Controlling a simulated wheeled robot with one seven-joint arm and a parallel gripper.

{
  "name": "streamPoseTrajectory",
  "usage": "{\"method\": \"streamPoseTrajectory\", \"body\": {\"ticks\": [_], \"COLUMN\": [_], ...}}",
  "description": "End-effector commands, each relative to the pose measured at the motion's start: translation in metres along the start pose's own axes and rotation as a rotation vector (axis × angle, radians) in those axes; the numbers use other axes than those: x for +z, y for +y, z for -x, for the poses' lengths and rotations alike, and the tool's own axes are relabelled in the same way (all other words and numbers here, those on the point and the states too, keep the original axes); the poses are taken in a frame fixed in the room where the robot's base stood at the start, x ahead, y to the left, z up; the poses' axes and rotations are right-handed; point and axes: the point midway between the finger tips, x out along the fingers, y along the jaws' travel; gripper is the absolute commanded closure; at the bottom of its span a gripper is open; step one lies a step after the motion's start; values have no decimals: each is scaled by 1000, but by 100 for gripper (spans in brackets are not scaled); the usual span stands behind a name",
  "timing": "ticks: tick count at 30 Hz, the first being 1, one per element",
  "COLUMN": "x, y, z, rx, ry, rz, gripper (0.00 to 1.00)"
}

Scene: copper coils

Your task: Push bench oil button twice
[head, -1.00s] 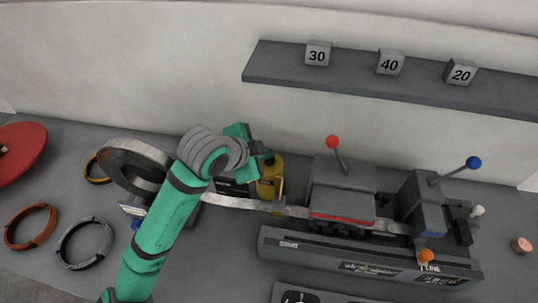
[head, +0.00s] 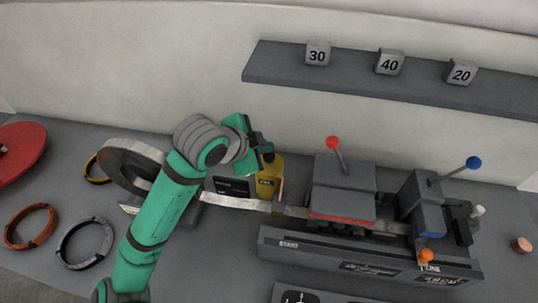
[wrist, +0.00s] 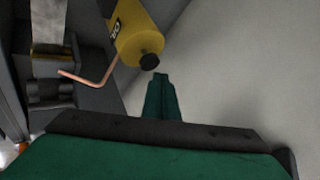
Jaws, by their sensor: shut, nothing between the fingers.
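The yellow bench oil can (head: 268,182) stands behind the metal strip, partly hidden at its top by my gripper (head: 264,147). In the wrist view the can (wrist: 136,32) shows a dark oil label, a bent copper spout (wrist: 92,78) and a black button (wrist: 150,61) on its end. My gripper (wrist: 160,78) is shut and empty. Its green fingertips appear just beside the black button, with a small gap in the picture. I cannot tell the height between the tips and the button.
A grey bench machine (head: 343,185) with red and blue levers stands to the right of the can. A metal strip (head: 240,202) runs from the coil (head: 118,170) into it. A shelf (head: 410,85) with numbered blocks is on the wall behind.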

Motion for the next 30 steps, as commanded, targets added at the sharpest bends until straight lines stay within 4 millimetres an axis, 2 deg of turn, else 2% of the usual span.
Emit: {"method": "streamPoseTrajectory", "body": {"ticks": [7,21,30], "x": [-2,-22,-26], "y": [-2,-22,-26], "z": [2,30,35], "rx": [0,-1,0], "ry": [0,-1,0], "rz": [-1,0,0], "gripper": [100,100,100]}}
